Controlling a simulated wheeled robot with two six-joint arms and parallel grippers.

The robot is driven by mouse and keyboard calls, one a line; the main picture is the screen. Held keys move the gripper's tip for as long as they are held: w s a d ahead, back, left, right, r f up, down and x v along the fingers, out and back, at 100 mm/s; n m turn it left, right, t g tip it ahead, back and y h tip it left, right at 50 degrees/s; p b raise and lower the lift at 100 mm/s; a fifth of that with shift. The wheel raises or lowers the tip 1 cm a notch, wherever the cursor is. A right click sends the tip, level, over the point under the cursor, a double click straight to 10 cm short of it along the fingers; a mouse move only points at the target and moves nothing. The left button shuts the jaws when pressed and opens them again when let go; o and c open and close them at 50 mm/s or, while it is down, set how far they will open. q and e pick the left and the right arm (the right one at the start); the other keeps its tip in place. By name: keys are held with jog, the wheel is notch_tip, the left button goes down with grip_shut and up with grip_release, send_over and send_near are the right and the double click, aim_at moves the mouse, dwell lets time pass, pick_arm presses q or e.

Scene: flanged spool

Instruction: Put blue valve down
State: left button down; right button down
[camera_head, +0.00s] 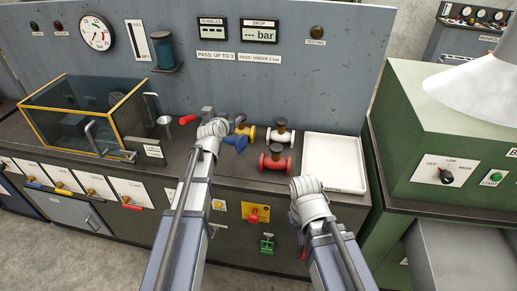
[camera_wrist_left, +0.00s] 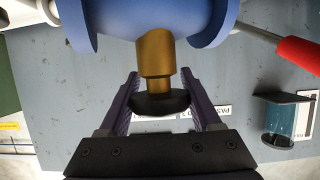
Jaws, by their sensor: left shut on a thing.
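The blue valve (camera_head: 237,142) shows just right of my left wrist in the head view. In the left wrist view the blue valve (camera_wrist_left: 150,18) has a flanged body, a brass stem and a black handwheel. My left gripper (camera_wrist_left: 160,98) is shut on it, with a finger on each side of the handwheel and stem. In the head view the left fingers are mostly hidden by the wrist, and I cannot tell whether the valve touches the bench.
Yellow (camera_head: 250,131), white (camera_head: 288,136) and red (camera_head: 268,161) valves stand right of the blue valve. A white tray (camera_head: 335,180) lies empty beyond them. A gauge panel (camera_head: 285,85) rises behind.

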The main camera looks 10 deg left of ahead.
pick_arm(q)
notch_tip(320, 180, down, 6)
jog(key=b, duration=0.6)
jog(key=shift+f, duration=0.1)
notch_tip(320, 180, down, 4)
jog(key=b, duration=0.4)
jog(key=shift+r, duration=0.2)
jog(key=shift+f, duration=0.1)
jog(key=shift+c, duration=0.4)
grip_release()
jog(key=shift+s, duration=0.1)
